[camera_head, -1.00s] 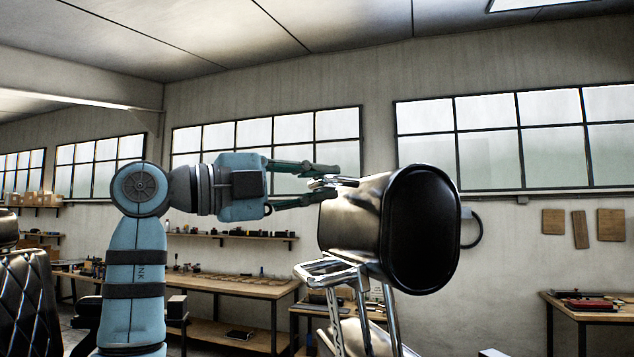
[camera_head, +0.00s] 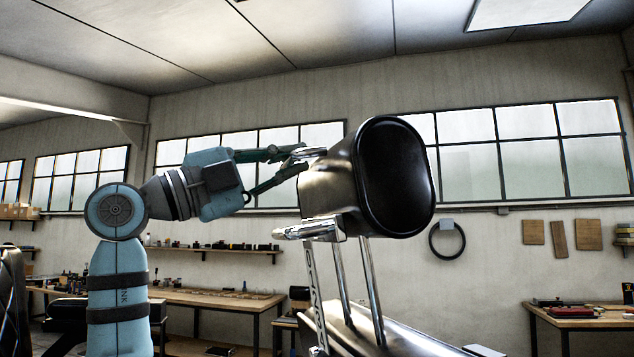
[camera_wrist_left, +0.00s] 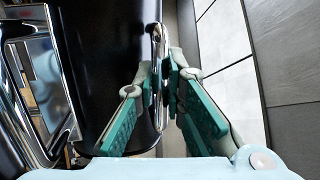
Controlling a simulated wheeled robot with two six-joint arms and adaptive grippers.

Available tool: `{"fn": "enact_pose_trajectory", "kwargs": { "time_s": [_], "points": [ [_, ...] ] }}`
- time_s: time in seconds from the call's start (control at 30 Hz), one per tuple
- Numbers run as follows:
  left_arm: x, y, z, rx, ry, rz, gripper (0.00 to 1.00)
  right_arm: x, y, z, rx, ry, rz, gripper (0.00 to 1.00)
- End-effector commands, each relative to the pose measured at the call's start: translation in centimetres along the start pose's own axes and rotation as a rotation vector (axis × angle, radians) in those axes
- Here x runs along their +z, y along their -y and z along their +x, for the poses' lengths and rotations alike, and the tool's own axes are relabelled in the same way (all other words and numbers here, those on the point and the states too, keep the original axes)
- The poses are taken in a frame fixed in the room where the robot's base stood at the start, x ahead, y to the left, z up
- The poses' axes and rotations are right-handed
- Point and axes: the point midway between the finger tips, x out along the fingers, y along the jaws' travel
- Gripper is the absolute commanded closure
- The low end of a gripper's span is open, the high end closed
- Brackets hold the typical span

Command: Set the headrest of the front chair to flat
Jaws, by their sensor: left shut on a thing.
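The black headrest (camera_head: 392,178) of the front chair sits on chrome posts (camera_head: 372,285) above the chair back, its padded face turned to the right. A chrome bracket (camera_head: 308,229) is under its left end. A small chrome handle (camera_head: 311,153) sticks out from its left side. My left gripper (camera_head: 298,155) comes in from the left and is shut on this handle. In the left wrist view, the gripper's green fingers (camera_wrist_left: 165,82) close on the chrome handle (camera_wrist_left: 157,45) beside the dark headrest (camera_wrist_left: 105,60). My right gripper is not in view.
The black chair back (camera_head: 345,325) rises below the headrest. Another dark chair (camera_head: 12,300) shows at the far left edge. A wooden workbench (camera_head: 215,300) stands along the back wall and another table (camera_head: 580,318) at the right. The air around the headrest is clear.

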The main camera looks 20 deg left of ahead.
Motion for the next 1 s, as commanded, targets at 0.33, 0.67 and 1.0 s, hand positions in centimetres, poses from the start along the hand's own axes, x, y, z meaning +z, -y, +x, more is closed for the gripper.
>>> {"fn": "enact_pose_trajectory", "kwargs": {
  "time_s": [0.33, 0.67, 1.0],
  "points": [
    [0.1, -0.6, 0.3, 0.022, -0.004, -0.006, 0.74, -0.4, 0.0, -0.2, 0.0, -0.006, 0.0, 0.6],
    [0.0, -0.4, 0.3, 0.017, -0.004, -0.004, 0.69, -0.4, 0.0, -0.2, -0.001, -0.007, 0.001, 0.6],
    [0.1, -0.3, -6.8, 0.017, 0.003, 0.0, 0.69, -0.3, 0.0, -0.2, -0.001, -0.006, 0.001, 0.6]
  ]
}}
